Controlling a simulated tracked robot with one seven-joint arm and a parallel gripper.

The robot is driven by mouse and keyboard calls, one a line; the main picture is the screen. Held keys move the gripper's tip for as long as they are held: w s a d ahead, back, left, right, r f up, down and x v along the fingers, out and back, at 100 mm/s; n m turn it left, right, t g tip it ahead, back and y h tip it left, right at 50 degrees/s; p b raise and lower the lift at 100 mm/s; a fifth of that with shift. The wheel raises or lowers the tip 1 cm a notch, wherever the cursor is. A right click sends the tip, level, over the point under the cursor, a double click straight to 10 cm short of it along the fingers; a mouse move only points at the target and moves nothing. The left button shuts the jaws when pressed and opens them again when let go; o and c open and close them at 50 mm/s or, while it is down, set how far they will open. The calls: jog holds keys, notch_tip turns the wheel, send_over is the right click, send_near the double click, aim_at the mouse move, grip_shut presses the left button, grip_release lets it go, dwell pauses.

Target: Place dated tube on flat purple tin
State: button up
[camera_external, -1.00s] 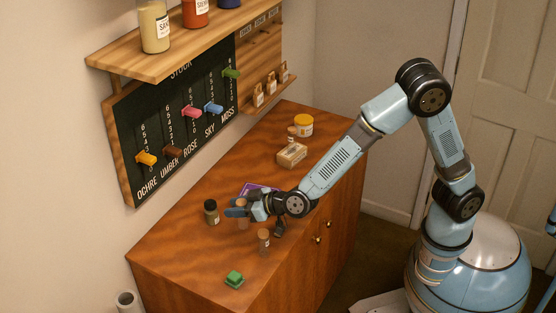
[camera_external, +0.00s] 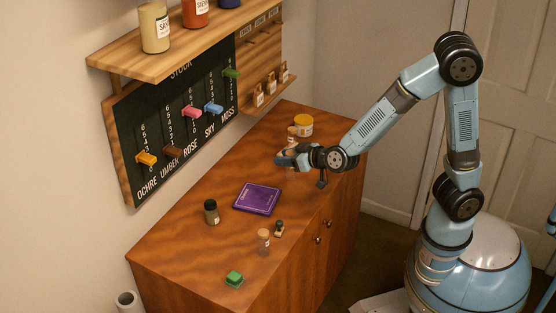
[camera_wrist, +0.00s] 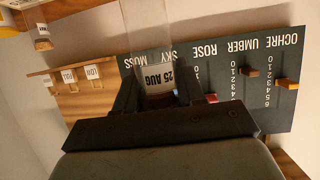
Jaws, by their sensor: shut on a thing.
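The dated tube (camera_wrist: 160,77) is clear, with a white label reading 25 AUG and a brown end. It sits between my gripper's fingers in the wrist view, and my gripper (camera_wrist: 160,95) is shut on it. In the external view my gripper (camera_external: 285,158) is over the back part of the cabinet top, to the back right of the flat purple tin (camera_external: 257,198). The tin lies flat with nothing on it, apart from the gripper. The tube is hard to make out in the external view.
A yellow-lidded jar (camera_external: 303,125) stands just behind my gripper, which covers the pale block there. A dark jar (camera_external: 211,212), a small bottle (camera_external: 279,229), a corked tube (camera_external: 263,241) and a green block (camera_external: 234,279) stand nearer the front. The stock board (camera_external: 175,120) lines the wall.

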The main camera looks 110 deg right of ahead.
jog(key=s+d, duration=0.2)
jog(key=s, duration=0.1)
jog(key=g, duration=0.1)
send_over(253, 195)
jog(key=shift+m+h, duration=0.3)
jog(key=shift+m, duration=0.1)
jog(key=shift+f, duration=6.55)
jog(key=o, duration=1)
